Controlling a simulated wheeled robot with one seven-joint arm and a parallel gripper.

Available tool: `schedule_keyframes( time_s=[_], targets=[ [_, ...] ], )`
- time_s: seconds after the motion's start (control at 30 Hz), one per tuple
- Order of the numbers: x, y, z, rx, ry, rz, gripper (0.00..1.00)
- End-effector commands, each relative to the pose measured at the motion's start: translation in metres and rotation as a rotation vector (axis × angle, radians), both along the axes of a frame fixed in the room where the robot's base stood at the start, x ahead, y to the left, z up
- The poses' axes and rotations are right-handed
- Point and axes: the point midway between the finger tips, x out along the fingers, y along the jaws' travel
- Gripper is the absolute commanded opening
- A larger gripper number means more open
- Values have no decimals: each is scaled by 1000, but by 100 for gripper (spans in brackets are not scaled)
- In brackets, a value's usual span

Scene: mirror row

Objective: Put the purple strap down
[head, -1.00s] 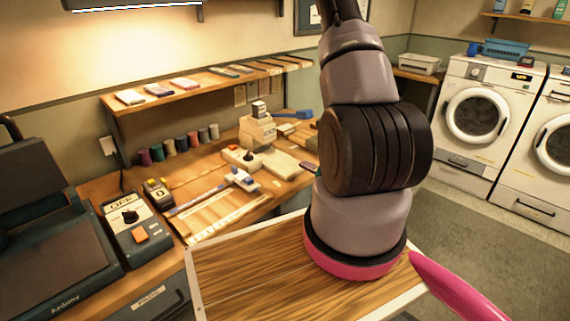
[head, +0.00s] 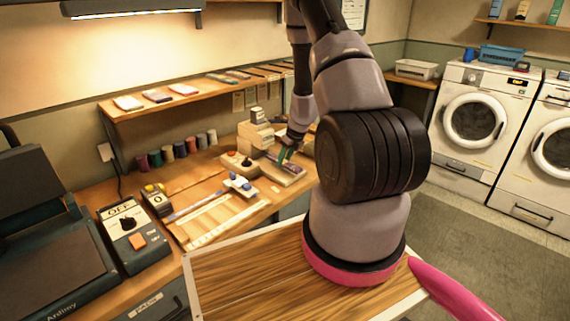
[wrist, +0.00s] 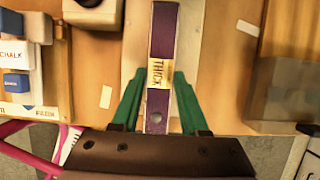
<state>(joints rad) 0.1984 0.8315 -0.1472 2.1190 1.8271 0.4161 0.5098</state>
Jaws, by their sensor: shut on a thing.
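The purple strap (wrist: 162,32) is a long flat piece with a tan label reading "THICK" and a small hole near its close end. In the wrist view it runs away from me between the green fingers of my gripper (wrist: 159,80), which is shut on it. Behind the strap is a pale board (wrist: 136,50); I cannot tell whether the strap touches it. In the head view my gripper (head: 285,154) is low over the workbench, at the pale board (head: 284,174). The strap is hard to make out there.
A stepped beige machine (head: 256,134) and a red-knobbed box (head: 237,161) stand left of my gripper. Blocks labelled "CHALK" (wrist: 13,54) are at the left of the wrist view. A translucent box (wrist: 287,92) is on the right. Spools (head: 180,149) line the wall.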

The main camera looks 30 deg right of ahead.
Motion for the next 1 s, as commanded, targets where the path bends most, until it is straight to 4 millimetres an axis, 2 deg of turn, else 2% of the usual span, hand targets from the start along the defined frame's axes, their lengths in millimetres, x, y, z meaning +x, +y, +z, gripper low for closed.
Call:
schedule_keyframes(
  time_s=[0.03, 0.13, 0.5, 0.53, 0.6, 1.0],
  targets=[
    [-1, 0, -10, 1, 3, -1, 0],
    [0, 0, -19, 0, 1, -1, 0],
    [0, 0, -23, 0, 0, 0, 0],
    [0, 0, -23, 0, -1, 0, 48],
    [0, 0, -23, 0, -1, 0, 74],
    [-1, -1, -18, -1, -1, 0, 74]
  ],
)
